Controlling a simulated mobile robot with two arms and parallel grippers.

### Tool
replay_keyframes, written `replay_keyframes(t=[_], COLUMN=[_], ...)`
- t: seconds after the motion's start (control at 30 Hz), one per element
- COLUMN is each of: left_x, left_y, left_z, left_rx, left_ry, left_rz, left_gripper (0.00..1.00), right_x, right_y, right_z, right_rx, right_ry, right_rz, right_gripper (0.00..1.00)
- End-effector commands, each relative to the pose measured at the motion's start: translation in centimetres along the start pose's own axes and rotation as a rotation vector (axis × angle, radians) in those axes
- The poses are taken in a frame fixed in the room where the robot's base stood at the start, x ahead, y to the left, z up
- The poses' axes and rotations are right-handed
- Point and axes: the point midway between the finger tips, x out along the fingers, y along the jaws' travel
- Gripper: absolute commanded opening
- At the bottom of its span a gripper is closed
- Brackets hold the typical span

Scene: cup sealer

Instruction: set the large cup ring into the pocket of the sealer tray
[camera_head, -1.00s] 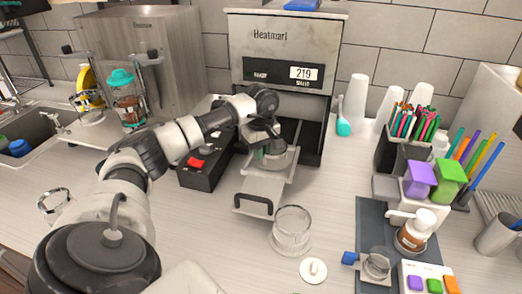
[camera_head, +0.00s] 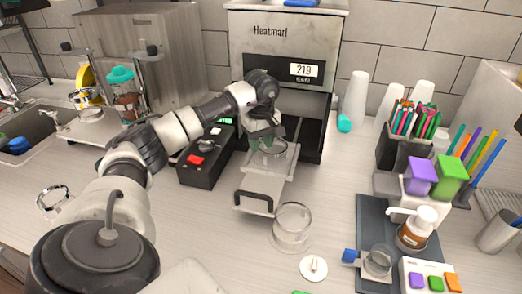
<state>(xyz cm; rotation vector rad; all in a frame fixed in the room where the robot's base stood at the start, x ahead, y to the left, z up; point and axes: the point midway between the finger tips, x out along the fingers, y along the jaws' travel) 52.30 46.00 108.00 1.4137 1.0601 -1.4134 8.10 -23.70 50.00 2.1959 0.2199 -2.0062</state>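The sealer tray (camera_head: 262,187) is pulled out of the sealer, its dark handle (camera_head: 253,203) toward me. A clear round ring (camera_head: 284,150), which looks like the large cup ring, is at the back part of the tray. My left gripper (camera_head: 268,143) is just over it, with its greenish fingertips at or inside the ring's outline. The fingers overlap the ring, so I cannot tell whether they grip it, or whether the ring is fully seated in the pocket. My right gripper is not in view.
The sealer body (camera_head: 290,45) rises behind the tray. A black box with a red button (camera_head: 196,159) stands left of the tray. A clear glass cylinder (camera_head: 292,228) and a white round lid (camera_head: 313,267) are in front. Another ring (camera_head: 53,199) lies at the left.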

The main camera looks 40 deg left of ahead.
Motion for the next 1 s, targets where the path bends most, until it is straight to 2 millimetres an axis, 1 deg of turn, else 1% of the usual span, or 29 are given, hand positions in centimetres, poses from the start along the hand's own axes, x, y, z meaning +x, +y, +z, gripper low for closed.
replay_keyframes(t=[0.03, 0.2, 0.3, 0.43, 0.6, 1.0], left_x=[-1.0, -4.8, -6.8, -8.6, -9.5, -9.6], left_y=[0.1, 0.1, 0.1, 0.1, 0.0, 0.0], left_z=[-0.1, 0.0, 0.0, 0.0, 0.0, 0.0], left_rx=[0.0, -0.001, -0.001, 0.0, 0.0, 0.0], left_ry=[0.002, 0.002, 0.002, 0.001, 0.001, 0.001], left_rz=[0.007, 0.007, 0.006, 0.004, 0.001, 0.0], left_gripper=[0.34, 0.34, 0.34, 0.34, 0.34, 0.34], right_x=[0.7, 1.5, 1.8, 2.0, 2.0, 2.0], right_y=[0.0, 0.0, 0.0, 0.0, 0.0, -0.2], right_z=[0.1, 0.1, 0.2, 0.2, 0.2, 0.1], right_rx=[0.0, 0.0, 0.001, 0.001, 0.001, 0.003], right_ry=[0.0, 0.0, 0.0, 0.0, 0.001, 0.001], right_rz=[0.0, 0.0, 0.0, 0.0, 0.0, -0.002], right_gripper=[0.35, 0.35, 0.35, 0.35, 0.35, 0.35])
